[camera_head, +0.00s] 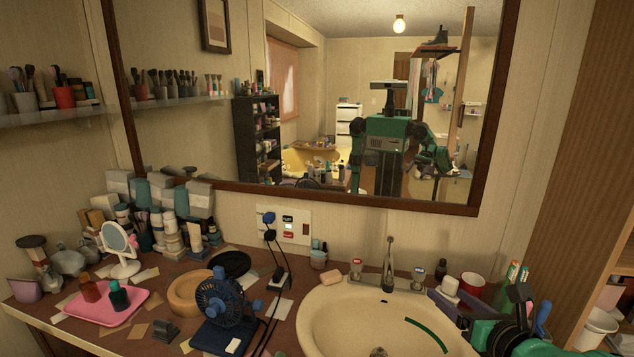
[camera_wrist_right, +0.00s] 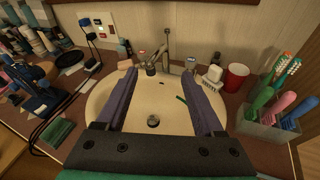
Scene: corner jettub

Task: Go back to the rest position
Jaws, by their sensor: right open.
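My right gripper (camera_head: 476,298) reaches in from the lower right of the head view, over the right side of the sink (camera_head: 335,318). In the right wrist view, the two purple-grey fingers of the right gripper (camera_wrist_right: 160,76) are spread wide, with nothing between them. The cream basin (camera_wrist_right: 152,98) lies beyond and below them. My left gripper is not seen directly. The mirror (camera_head: 385,100) reflects my green and grey body with one arm raised at the right.
Right of the faucet (camera_head: 388,268) stand a red cup (camera_head: 472,285) and a toothbrush holder (camera_wrist_right: 268,128). A blue fan (camera_head: 222,300), a pink tray (camera_head: 105,303), a small mirror (camera_head: 118,240) and several bottles crowd the counter's left. The space above the basin is open.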

